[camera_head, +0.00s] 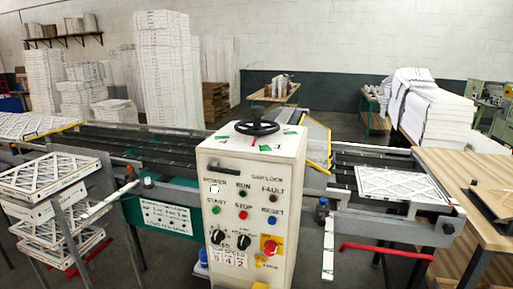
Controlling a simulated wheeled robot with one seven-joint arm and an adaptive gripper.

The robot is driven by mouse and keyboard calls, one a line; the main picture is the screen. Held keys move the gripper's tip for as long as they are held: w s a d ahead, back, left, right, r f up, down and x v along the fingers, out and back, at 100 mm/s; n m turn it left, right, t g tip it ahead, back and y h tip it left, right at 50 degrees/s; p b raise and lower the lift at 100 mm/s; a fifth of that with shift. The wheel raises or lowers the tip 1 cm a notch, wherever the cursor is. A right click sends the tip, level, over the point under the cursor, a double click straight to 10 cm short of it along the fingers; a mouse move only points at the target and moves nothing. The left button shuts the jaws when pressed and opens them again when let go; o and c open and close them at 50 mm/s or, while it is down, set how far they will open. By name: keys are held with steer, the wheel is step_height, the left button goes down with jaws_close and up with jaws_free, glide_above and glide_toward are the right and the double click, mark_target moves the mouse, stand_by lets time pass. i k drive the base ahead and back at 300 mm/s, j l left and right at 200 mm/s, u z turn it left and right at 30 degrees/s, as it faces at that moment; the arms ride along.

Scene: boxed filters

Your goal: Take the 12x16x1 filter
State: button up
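A flat white filter with a diamond lattice face (404,184) lies on the rails at the right end of the machine. More lattice-faced filters lie in a stack on a rack at the left, with a top filter (50,174) and others below it. Another filter (30,126) lies on the machine's far left bed. No size marking is readable on any filter, so I cannot tell which is 12x16x1. My gripper is not in view.
A white control cabinet (252,212) with buttons and a black handwheel (257,127) stands in the middle foreground. Tall white stacks (167,70) stand behind. A red bar (385,250) runs low at the right.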

mark_target(394, 185)
steer(key=i+l, duration=0.15)
steer(key=i, duration=0.25)
steer(key=i+l, duration=0.15)
steer(key=i, duration=0.3)
steer(key=i+z, duration=0.1)
steer(key=z, duration=0.35)
steer(key=i+z, duration=0.1)
steer(key=z, duration=0.8)
steer(key=i+j+z, duration=0.1)
steer(key=z, duration=0.35)
